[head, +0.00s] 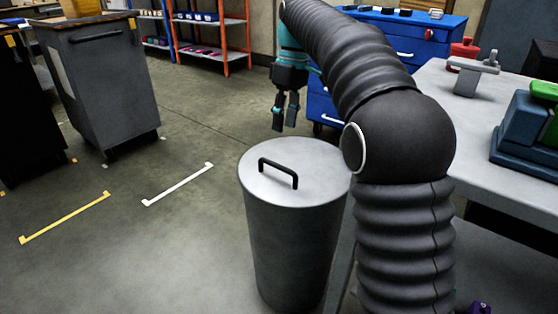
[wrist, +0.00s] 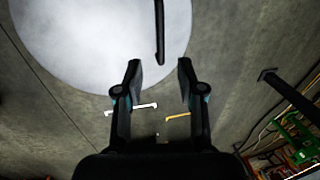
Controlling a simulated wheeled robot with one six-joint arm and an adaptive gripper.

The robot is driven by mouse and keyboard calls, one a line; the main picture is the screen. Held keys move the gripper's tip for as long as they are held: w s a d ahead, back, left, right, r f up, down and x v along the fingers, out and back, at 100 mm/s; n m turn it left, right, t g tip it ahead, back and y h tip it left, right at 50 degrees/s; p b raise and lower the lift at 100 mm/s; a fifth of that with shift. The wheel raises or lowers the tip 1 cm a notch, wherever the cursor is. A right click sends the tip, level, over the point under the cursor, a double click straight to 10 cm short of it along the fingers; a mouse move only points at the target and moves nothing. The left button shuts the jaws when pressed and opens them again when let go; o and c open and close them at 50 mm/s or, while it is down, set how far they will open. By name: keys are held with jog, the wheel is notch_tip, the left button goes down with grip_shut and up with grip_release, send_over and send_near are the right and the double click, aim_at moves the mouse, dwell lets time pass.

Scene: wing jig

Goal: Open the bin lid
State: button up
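The bin (head: 292,245) is a tall grey cylinder on the floor in the middle of the head view. Its round pale lid (head: 312,165) lies flat on top, shut, with a black bar handle (head: 280,171). In the wrist view the lid (wrist: 85,40) fills the upper left, and the handle (wrist: 159,30) points down toward the gap between my fingers. My gripper (head: 285,126) hangs pointing down above the bin's far side. In the wrist view my gripper (wrist: 160,70) has its fingers apart, with nothing between them. It appears apart from the handle.
A grey table (head: 440,100) stands close on the right, with a blue and green item (head: 530,130) on it. A blue drawer cabinet (head: 400,45) is behind. A dark wheeled cart (head: 105,85) stands at left. The floor left of the bin is clear, with painted marks.

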jog(key=f+b, duration=0.1)
jog(key=f, duration=0.2)
jog(key=s+f+b, duration=0.1)
jog(key=f, duration=0.2)
jog(key=a+f, duration=0.1)
jog(key=f, duration=0.3)
jog(key=shift+s+a+b, duration=0.1)
jog(key=shift+s+b, duration=0.25)
jog(key=shift+b, duration=0.05)
jog(key=shift+c, duration=0.2)
grip_shut()
